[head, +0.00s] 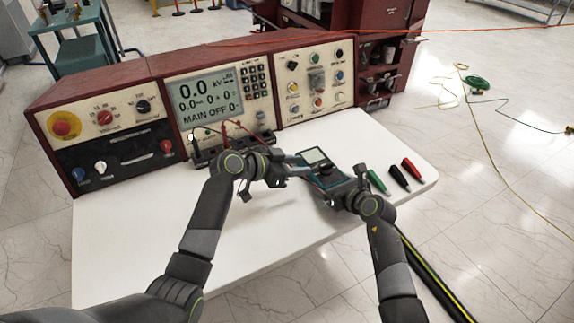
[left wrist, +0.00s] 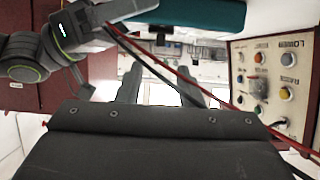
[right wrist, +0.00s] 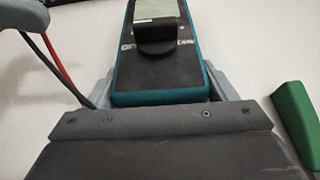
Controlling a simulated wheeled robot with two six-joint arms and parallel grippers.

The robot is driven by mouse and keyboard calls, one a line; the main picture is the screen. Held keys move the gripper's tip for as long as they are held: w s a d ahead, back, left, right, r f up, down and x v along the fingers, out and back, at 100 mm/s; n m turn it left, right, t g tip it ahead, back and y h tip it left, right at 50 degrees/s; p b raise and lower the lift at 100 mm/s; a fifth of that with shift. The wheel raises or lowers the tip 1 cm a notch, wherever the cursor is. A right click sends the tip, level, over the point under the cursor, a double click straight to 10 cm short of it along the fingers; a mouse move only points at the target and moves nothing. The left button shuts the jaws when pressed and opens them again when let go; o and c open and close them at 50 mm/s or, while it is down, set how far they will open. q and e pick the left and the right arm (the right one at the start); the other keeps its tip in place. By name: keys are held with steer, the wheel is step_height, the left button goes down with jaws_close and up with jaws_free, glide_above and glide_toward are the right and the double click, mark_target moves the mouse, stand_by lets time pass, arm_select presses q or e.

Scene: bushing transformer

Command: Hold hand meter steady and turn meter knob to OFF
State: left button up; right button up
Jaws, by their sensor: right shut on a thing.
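The hand meter (head: 315,157) is a teal-edged dark meter with a grey screen, above the white table in the head view. Its dark round knob (right wrist: 154,33) shows below the screen in the right wrist view. My right gripper (head: 337,190) is shut on the lower end of the meter, with a finger on each side. My left gripper (head: 286,170) is beside the meter's left side in the head view. In the left wrist view its fingers (left wrist: 165,92) are spread apart with nothing between them. The meter's teal edge (left wrist: 190,15) shows above them.
Green, black and red probes (head: 400,175) lie on the white table (head: 290,235) right of the meter. The control console (head: 150,110) stands along the table's back. Red and black leads (left wrist: 190,80) cross in front of my left gripper. The table's front is clear.

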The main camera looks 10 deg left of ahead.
arm_select(q)
steer(key=v, duration=0.3)
steer(key=shift+s, duration=0.1)
arm_select(e)
steer(key=o, duration=1.3)
